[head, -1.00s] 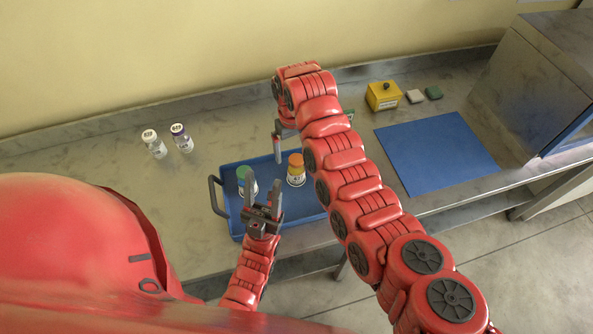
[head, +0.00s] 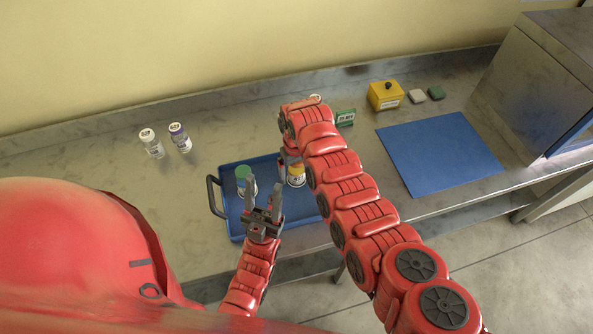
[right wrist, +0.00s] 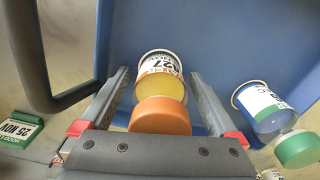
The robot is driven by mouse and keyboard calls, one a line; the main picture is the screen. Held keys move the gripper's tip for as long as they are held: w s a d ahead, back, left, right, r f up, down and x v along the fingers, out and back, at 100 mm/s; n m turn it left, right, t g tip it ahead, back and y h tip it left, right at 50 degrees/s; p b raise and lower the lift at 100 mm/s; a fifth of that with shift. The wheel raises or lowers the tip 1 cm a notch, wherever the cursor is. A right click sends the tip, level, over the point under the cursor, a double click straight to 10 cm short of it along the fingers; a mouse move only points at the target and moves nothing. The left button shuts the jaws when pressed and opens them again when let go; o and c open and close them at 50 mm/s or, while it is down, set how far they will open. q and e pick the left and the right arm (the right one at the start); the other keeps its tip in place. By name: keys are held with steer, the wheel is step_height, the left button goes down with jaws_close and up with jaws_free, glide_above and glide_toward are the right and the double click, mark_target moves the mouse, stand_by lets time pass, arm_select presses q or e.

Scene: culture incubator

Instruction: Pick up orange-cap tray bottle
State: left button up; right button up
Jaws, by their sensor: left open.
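The orange-cap bottle (head: 296,178) stands in the blue tray (head: 231,222); in the head view my right arm hides its cap. In the right wrist view the bottle (right wrist: 162,75) shows its orange cap, yellow contents and a white label marked 27. My right gripper (right wrist: 159,74) is open, with one finger on each side of the bottle and small gaps visible. A green-cap bottle (head: 245,183) stands to the left in the tray and also shows in the right wrist view (right wrist: 264,108). My left gripper (head: 263,200) is open and empty over the tray's front part.
A green card (head: 345,117), a yellow box (head: 385,95) and two small blocks (head: 426,94) are at the back. A blue mat (head: 440,160) lies right. A dark tray handle (right wrist: 40,70) is near the right gripper.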

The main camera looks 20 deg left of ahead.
steer(key=c, duration=1.4)
steer(key=shift+r, duration=0.1)
steer(key=shift+r, duration=0.3)
step_height(320, 180, up, 6)
steer(key=p, duration=0.3)
steer(key=shift+r, duration=0.1)
step_height(320, 180, up, 8)
steer(key=shift+r+p, duration=0.15)
steer(key=shift+p, duration=0.45)
steer(key=shift+r, duration=0.4)
